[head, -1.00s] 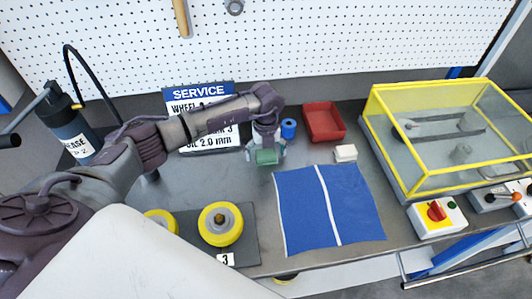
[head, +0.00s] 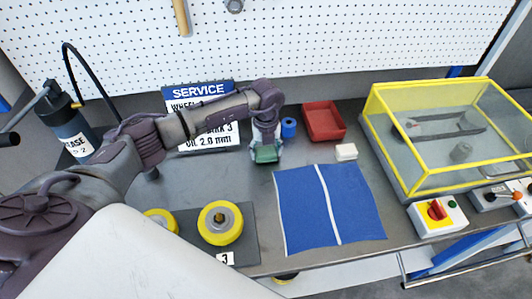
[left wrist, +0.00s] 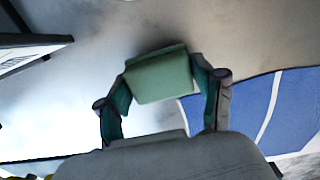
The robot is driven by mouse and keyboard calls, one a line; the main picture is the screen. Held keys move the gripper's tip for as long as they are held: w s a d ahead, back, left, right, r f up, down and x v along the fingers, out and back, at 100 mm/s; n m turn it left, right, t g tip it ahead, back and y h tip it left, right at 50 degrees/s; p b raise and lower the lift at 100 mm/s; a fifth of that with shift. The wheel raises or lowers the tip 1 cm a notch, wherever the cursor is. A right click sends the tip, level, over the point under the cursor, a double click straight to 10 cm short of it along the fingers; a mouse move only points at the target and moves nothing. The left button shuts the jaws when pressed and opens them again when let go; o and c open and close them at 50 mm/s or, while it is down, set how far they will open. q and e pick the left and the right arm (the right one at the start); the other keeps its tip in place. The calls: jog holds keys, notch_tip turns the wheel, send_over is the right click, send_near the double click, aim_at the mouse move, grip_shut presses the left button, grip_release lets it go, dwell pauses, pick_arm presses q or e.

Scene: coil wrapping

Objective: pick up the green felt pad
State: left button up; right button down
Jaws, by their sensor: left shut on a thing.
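The green felt pad (head: 266,154) is a small green block over the grey bench, left of the blue cloth's upper corner. My left gripper (head: 265,150) comes down over it from above and is shut on it. In the left wrist view the pad (left wrist: 160,76) sits between the two fingers of my left gripper (left wrist: 162,82), touching both. A dark shadow shows beside the pad; I cannot tell whether it is clear of the bench. My right gripper is not in view.
A blue cloth with a white stripe (head: 295,205) lies in front. Behind stand a blue roll (head: 288,128), a red bin (head: 341,133) and a white block (head: 346,152). A yellow-framed clear box (head: 480,161) stands right. Yellow wheels (head: 220,223) sit front left.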

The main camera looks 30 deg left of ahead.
pick_arm(q)
notch_tip(320, 180, up, 2)
jog(key=shift+w+r+b, duration=0.1)
jog(key=shift+r+b, duration=0.15)
jog(key=shift+b, duration=0.4)
jog(key=s+d+r+b, duration=0.3)
jog(key=s+d+r, duration=0.3)
jog(key=d, duration=0.4)
jog(key=shift+r, duration=0.85)
